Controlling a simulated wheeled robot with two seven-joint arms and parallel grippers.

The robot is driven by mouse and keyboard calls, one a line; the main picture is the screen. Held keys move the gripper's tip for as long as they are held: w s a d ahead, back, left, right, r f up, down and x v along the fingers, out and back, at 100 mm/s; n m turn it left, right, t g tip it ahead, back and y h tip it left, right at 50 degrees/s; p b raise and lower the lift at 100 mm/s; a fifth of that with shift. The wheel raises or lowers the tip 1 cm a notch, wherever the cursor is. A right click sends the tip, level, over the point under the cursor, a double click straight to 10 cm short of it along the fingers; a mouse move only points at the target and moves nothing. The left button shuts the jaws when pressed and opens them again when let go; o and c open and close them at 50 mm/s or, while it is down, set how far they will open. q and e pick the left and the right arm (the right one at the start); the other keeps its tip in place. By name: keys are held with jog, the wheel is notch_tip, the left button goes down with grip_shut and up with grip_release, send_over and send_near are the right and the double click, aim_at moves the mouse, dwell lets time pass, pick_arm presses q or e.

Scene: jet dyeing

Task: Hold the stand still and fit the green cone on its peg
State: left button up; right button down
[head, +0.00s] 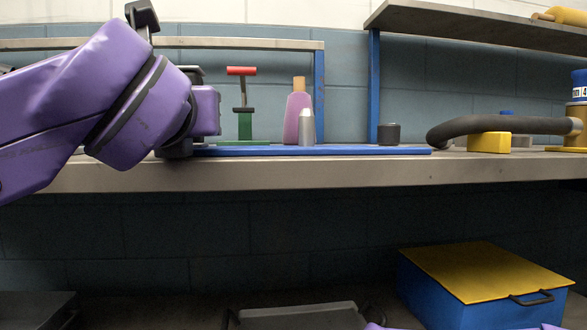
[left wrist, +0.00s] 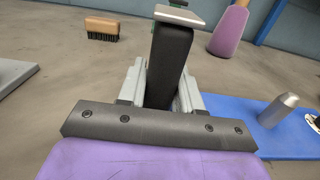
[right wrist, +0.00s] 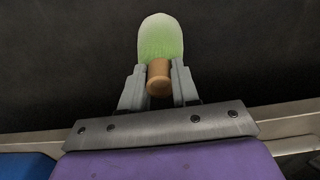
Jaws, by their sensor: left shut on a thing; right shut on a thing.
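My left gripper (left wrist: 160,95) is shut on a dark upright block with a pale flat top, which looks like part of the stand (left wrist: 168,60). In the head view, my purple left wrist hides most of it at the left end of the blue mat. My right gripper (right wrist: 158,82) is shut on the tan tube end of the green cone (right wrist: 160,38). The cone's pale, rounded end points away from the wrist. The right gripper and green cone do not show in the head view.
A green device with a red handle (head: 241,71) stands behind. A black hose (head: 480,124) is at right.

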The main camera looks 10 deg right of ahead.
dwell(0.3)
pick_arm(q)
jog(key=o, duration=1.1)
jog(key=shift+o, duration=0.2)
